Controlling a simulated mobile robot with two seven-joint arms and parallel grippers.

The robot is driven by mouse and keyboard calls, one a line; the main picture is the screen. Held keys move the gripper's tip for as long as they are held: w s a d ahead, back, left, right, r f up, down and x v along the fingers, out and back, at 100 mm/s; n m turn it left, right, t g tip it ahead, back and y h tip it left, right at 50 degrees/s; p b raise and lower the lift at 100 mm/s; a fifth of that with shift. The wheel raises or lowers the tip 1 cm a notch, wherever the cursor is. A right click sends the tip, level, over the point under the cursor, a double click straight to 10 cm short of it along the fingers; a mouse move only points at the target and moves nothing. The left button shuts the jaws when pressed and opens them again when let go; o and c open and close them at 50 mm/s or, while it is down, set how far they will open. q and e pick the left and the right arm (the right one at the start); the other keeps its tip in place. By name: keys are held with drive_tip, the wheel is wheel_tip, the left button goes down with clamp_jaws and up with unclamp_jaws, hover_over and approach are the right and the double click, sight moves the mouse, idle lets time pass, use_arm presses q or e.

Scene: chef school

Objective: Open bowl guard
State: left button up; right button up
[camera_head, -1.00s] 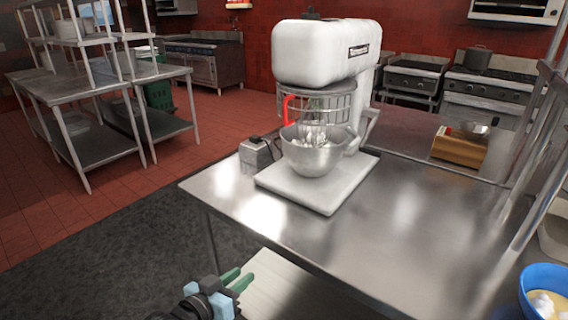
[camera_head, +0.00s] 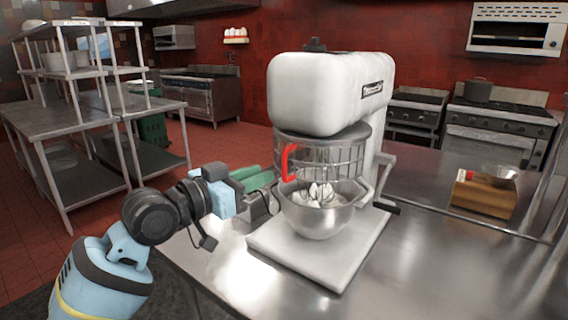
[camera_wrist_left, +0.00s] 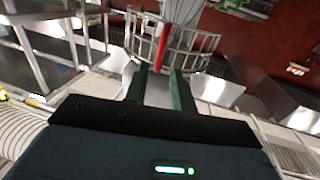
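A white stand mixer (camera_head: 318,95) stands on the steel table with a wire bowl guard (camera_head: 330,155) around its head. The guard has a red handle (camera_head: 287,162) on its left side. A steel bowl (camera_head: 318,215) with a whisk in it sits below the guard. My left gripper (camera_head: 262,176) has its green fingers pointing at the handle, just left of it. In the left wrist view the fingers are apart, with the red handle (camera_wrist_left: 161,47) ahead between their tips; the guard (camera_wrist_left: 185,40) shows behind. I cannot see contact. My right gripper is not in view.
A small grey box on the table is partly hidden behind my left gripper. A wooden box (camera_head: 483,196) with a small bowl (camera_head: 500,172) stands at the right. The steel table (camera_head: 420,265) is clear in front of the mixer.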

sight(283, 165)
use_arm(q)
drive_tip(key=shift+x, duration=3.95)
drive_tip(key=shift+c, duration=0.2)
clamp_jaws()
